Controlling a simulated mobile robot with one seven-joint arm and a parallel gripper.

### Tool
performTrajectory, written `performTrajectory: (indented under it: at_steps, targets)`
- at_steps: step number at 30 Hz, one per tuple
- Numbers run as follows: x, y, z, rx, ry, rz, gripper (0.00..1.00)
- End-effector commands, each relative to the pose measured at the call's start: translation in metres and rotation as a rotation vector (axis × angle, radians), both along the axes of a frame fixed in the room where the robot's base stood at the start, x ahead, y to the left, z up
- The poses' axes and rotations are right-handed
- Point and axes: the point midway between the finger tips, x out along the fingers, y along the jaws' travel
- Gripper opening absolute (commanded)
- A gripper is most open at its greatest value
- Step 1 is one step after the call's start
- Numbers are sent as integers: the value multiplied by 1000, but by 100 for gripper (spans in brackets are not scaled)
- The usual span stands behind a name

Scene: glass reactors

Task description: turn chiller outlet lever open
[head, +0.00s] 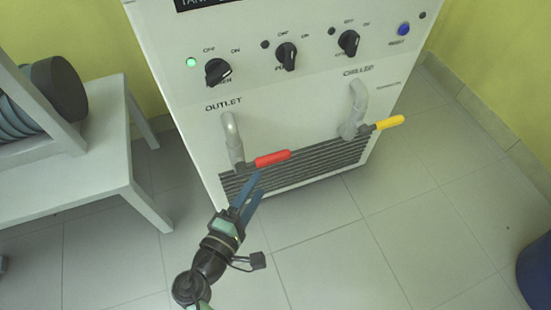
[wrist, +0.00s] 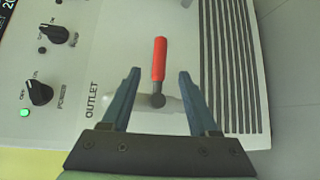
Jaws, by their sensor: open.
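The outlet lever (head: 272,158) has a red handle on the chiller's front, below the OUTLET label, and points to the right in the head view. It sits at the lower end of a grey pipe (head: 231,138). In the wrist view the red lever (wrist: 159,60) points up from its dark pivot (wrist: 157,100). My gripper (head: 257,183) is open just in front of and below the lever. In the wrist view its two fingers (wrist: 160,79) stand on either side of the lever and pivot, with gaps on both sides. I cannot tell whether the fingertips reach the lever's depth.
The white chiller (head: 300,110) carries black knobs (head: 287,56), a lit green lamp (head: 191,62) and a vent grille (head: 320,167). A yellow lever (head: 388,122) is on the right pipe. A white table (head: 80,165) stands left. A dark blue object (head: 536,272) is lower right. The front floor is clear.

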Motion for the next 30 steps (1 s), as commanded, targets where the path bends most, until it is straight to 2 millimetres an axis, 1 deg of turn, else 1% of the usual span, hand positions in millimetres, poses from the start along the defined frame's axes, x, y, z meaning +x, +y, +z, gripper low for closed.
performTrajectory:
  at_steps: [1, 3, 9, 15, 20, 28, 29, 30]
  targets:
    - [10, -6, -4, 0, -3, -5, 61]
    - [23, -13, -6, 2, -4, -5, 61]
    - [60, -32, -12, 2, -4, -5, 61]
    - [85, -45, -15, 2, -2, -3, 61]
    - [93, -49, -14, 1, -2, -1, 61]
    - [94, -49, -14, 2, -1, 0, 61]
    - [94, -49, -14, 2, -1, 0, 57]
    - [94, -49, -14, 2, -1, 0, 50]
